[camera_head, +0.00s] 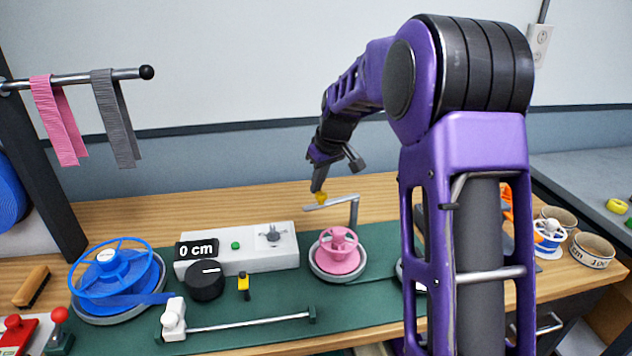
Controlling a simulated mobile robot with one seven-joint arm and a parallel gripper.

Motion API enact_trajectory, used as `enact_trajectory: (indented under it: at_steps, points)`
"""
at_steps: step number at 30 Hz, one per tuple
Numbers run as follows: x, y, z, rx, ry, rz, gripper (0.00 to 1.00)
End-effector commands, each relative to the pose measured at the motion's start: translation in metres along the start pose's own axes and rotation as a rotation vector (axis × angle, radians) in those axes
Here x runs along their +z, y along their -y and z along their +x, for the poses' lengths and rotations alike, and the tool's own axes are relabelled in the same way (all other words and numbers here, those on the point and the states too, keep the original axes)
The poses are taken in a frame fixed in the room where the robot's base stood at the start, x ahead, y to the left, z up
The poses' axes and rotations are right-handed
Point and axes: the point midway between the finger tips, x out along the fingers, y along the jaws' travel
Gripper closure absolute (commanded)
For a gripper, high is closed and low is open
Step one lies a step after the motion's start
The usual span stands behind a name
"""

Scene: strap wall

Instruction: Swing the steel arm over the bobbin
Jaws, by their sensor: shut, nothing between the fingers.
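The steel arm (334,203) is a thin grey bar on an upright post (355,212), pointing left from the post top. A small yellow knob (321,198) sits on it near its left end. The pink bobbin (339,253) lies on a round grey plate, lower in the picture than the bar. The post stands at the bobbin's back right. I cannot tell how far the bar lies over the bobbin or behind it. My gripper (316,187) is shut and empty, pointing down at the yellow knob; whether it touches is unclear.
A white box (262,262) with a "0 cm" display and black dial stands left of the bobbin. A blue reel (112,272) is farther left. A steel rod (250,323) runs along the front. My arm hides the bench right of the bobbin.

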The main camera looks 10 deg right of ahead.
Motion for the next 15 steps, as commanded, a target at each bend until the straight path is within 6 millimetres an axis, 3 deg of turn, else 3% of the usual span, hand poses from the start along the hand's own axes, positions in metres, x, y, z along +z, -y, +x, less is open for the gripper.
enact_trajectory:
  at_steps: [15]
  points:
    - [0.045,0.004,-0.016,-0.163,-0.001,-0.44,1.0]
